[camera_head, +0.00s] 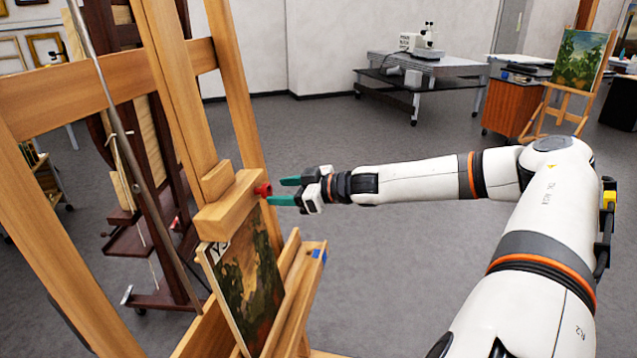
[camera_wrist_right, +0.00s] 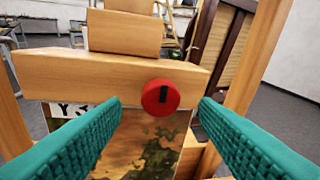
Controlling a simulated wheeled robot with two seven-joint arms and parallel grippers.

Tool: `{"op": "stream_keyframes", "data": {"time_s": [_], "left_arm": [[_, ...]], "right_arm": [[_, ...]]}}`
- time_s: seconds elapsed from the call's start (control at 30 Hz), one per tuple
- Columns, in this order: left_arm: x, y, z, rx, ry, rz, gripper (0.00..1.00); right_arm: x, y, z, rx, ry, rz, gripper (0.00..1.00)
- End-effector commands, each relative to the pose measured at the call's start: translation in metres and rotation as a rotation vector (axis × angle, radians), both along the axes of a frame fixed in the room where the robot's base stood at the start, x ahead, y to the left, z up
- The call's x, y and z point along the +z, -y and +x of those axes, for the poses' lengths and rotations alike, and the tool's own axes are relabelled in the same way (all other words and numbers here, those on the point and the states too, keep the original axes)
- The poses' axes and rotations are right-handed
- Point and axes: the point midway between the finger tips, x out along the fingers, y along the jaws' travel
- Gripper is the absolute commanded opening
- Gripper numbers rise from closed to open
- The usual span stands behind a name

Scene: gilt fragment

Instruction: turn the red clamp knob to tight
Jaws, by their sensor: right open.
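The red clamp knob (camera_head: 263,190) sticks out from the side of the wooden clamp block (camera_head: 232,204) on the easel, above a painting (camera_head: 249,285). In the right wrist view the knob (camera_wrist_right: 160,97) is a round red disc with a black upright mark on its face. My right gripper (camera_head: 287,191) points left at the knob, with a gap between its green fingertips and the knob. Its fingers are open, and in the wrist view they lie on either side of and lower than the knob. My left gripper is not in view.
The easel's wooden posts (camera_head: 240,95) stand beside and behind the knob. A dark wooden easel (camera_head: 165,238) is farther left. A grey table with a microscope (camera_head: 424,66) and a small easel with a landscape (camera_head: 578,62) are at the back. The floor between is clear.

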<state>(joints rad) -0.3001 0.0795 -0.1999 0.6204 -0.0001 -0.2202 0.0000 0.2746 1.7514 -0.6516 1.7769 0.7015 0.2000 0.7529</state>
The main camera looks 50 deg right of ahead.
Motion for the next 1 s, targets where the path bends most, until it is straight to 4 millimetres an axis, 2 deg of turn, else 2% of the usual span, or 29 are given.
{"op": "stream_keyframes", "data": {"time_s": [0.03, 0.17, 0.3, 0.5, 1.0], "left_arm": [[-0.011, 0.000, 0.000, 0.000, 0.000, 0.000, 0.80], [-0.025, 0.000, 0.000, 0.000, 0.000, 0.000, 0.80], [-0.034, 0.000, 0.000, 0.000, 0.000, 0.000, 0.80], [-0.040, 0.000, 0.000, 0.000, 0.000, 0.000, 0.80], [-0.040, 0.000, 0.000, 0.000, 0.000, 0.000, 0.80]], "right_arm": [[0.000, 0.003, -0.008, 0.001, 0.002, -0.009, 0.55], [0.006, 0.010, -0.029, -0.006, 0.004, -0.004, 0.55], [0.014, 0.016, -0.052, -0.004, 0.001, -0.005, 0.55], [0.022, 0.023, -0.074, -0.004, 0.000, -0.002, 0.55], [0.025, 0.024, -0.080, -0.002, 0.000, 0.001, 0.55]]}}
